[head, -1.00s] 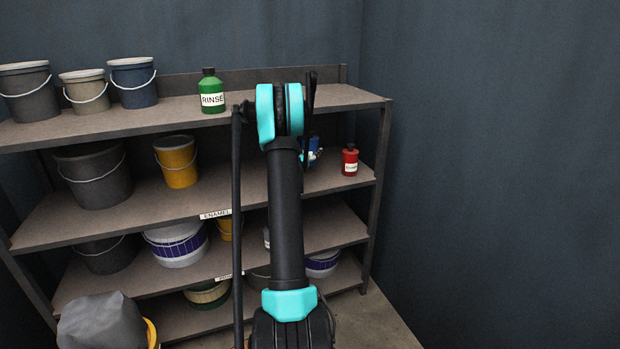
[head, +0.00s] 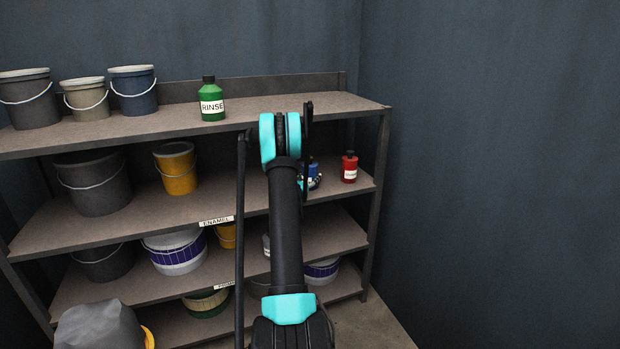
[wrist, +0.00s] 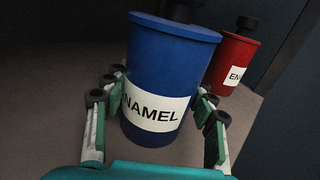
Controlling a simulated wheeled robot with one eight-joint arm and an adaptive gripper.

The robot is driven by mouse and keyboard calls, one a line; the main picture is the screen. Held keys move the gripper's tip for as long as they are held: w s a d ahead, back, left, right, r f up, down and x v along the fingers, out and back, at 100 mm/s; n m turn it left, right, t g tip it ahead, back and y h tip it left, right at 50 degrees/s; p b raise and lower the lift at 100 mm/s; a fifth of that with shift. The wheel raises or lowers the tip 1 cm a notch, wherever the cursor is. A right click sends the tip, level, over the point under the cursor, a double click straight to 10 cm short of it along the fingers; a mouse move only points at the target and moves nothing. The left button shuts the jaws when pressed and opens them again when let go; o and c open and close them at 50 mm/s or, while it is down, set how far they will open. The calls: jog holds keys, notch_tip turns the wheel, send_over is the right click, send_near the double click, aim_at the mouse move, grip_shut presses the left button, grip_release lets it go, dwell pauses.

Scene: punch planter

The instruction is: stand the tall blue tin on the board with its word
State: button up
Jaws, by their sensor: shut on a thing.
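The tall blue tin (wrist: 168,65) has a black cap and a white label reading ENAMEL in the wrist view. My gripper (wrist: 157,100) is shut on it, one finger at each side. In the head view the tin (head: 313,167) is partly hidden behind my arm, with my gripper (head: 314,183) low around it. The tin is at the right of the second board (head: 125,228), whose front-edge tag (head: 216,221) reads ENAMEL. It looks upright and low over the board; I cannot tell whether its base touches.
A red tin (head: 349,168) stands close to the right of the blue tin on the same board. A yellow pail (head: 176,168) and a dark bucket (head: 95,184) stand farther left. A green RINSE bottle (head: 211,99) and several pails are on the top board.

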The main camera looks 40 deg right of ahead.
jog(key=o, duration=1.5)
jog(key=shift+f, duration=0.1)
jog(key=shift+s+a, duration=0.1)
jog(key=shift+a, duration=0.15)
jog(key=v, duration=1.1)
jog(key=shift+s+a, duration=0.1)
jog(key=shift+a, duration=0.1)
jog(key=s+a+r+m+g+y, duration=0.1)
jog(key=s+a+r+m+y, duration=0.15)
jog(key=s+a+m, duration=0.35)
jog(key=s+a+r+m+g+y, duration=0.25)
jog(key=s+a+m, duration=0.25)
jog(key=a+m, duration=0.3)
jog(key=s+a+f+m+y, duration=0.2)
jog(key=s+a+m+y, duration=0.1)
jog(key=s+a, duration=0.4)
jog(key=s+a+f+m+g+y, duration=0.1)
jog(key=s+a+f+m+y, duration=0.2)
jog(key=s+a, duration=0.5)
jog(key=s+a+f+m+g+y, duration=0.1)
jog(key=s+a+m+y, duration=0.3)
jog(key=s+a, duration=0.4)
jog(key=shift+a+f, duration=0.25)
jog(key=shift+a, duration=0.4)
jog(key=shift+a+f, duration=0.2)
jog(key=shift+a, duration=0.4)
jog(key=shift+a+f, duration=0.25)
jog(key=shift+a, duration=0.4)
